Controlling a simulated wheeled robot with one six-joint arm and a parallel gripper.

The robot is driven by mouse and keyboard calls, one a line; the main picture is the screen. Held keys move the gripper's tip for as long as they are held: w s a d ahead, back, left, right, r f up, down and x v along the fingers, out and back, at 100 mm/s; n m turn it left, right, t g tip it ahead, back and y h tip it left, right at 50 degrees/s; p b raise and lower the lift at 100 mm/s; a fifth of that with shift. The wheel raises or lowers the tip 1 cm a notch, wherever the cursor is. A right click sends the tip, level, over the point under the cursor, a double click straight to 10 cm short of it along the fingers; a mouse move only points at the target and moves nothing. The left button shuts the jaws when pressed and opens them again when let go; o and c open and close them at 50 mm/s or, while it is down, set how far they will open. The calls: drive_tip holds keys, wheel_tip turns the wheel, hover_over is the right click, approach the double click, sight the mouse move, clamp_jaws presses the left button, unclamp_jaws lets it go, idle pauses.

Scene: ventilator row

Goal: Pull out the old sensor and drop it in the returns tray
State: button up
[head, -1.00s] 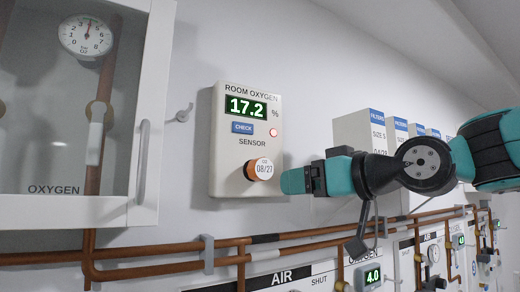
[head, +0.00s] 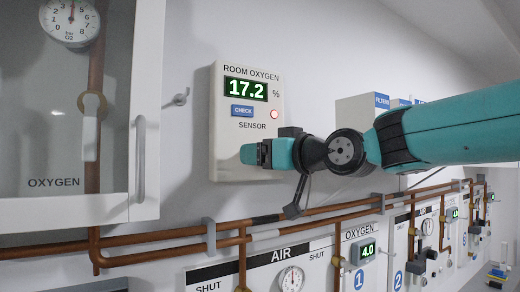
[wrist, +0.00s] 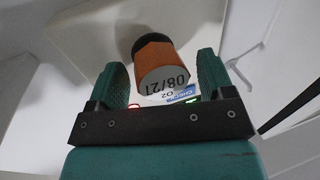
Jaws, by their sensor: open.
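The old sensor (wrist: 158,60), an orange cylinder with a black base and a white end face marked 08/21 O2, shows in the wrist view. It lies between the two teal fingers of my gripper (head: 246,154), with a gap on each side. My gripper is open and holds nothing. In the head view it is at the lower part of the white room oxygen monitor (head: 247,122), below the SENSOR label, and hides the sensor. The monitor reads 17.2 % and a red light is lit. I cannot make out the returns tray.
A glass-fronted oxygen cabinet (head: 146,98) with a handle stands at the left. Copper pipes (head: 170,232) run below the monitor, over the air and oxygen panels. White boxes (head: 358,111) stand behind my arm. A small wall hook (head: 179,98) is left of the monitor.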

drive_tip(key=shift+w+a, duration=0.15)
drive_tip(key=shift+a, duration=0.05)
idle(0.5)
drive_tip(key=c, duration=1.1)
